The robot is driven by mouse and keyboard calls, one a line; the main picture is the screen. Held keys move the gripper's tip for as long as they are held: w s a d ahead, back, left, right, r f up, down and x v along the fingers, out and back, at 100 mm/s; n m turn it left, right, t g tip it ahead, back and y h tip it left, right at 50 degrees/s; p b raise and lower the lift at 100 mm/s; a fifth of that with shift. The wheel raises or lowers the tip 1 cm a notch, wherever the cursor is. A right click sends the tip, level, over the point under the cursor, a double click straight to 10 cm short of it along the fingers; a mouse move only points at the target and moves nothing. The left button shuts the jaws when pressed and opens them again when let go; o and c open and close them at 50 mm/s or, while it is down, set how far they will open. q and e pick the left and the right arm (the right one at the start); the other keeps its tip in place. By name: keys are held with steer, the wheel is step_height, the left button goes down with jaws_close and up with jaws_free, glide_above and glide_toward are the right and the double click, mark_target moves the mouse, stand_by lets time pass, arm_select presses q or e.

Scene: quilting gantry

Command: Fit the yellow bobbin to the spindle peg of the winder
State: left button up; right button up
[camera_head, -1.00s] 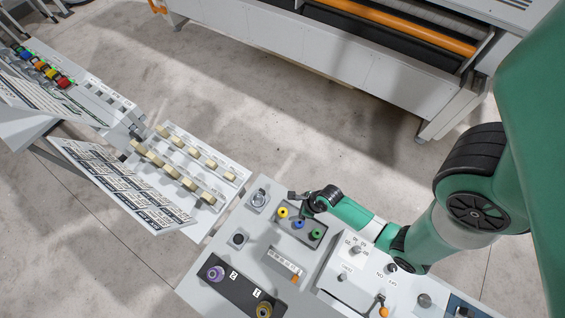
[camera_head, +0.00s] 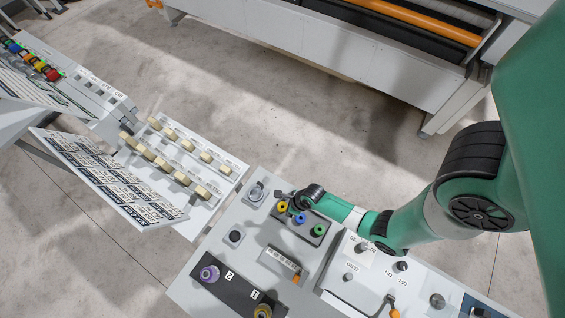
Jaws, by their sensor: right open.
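The yellow bobbin (camera_head: 282,207) stands in a dark grey holder (camera_head: 291,230) on the console, beside a blue bobbin (camera_head: 300,219) and a green bobbin (camera_head: 319,230). My right gripper (camera_head: 285,198) is open, close to the yellow bobbin at its far side. The gripper is small and dark here, and I cannot tell whether its fingers are around the bobbin. A metallic round fitting (camera_head: 257,190) sits at the console's far left corner. I cannot tell whether it is the winder's spindle peg. My left gripper is not in view.
A dark panel (camera_head: 235,293) marked 2 and 1 carries a purple spool (camera_head: 209,273) and an olive-gold spool (camera_head: 263,311). A white switch box (camera_head: 365,277) with knobs is at the right. A rack with cream blocks (camera_head: 203,192) stands left of the console.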

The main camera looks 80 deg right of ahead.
mark_target(285, 207)
steer(key=shift+f, duration=0.15)
jaws_close()
step_height(285, 207, up, 10)
steer(key=p, duration=0.7)
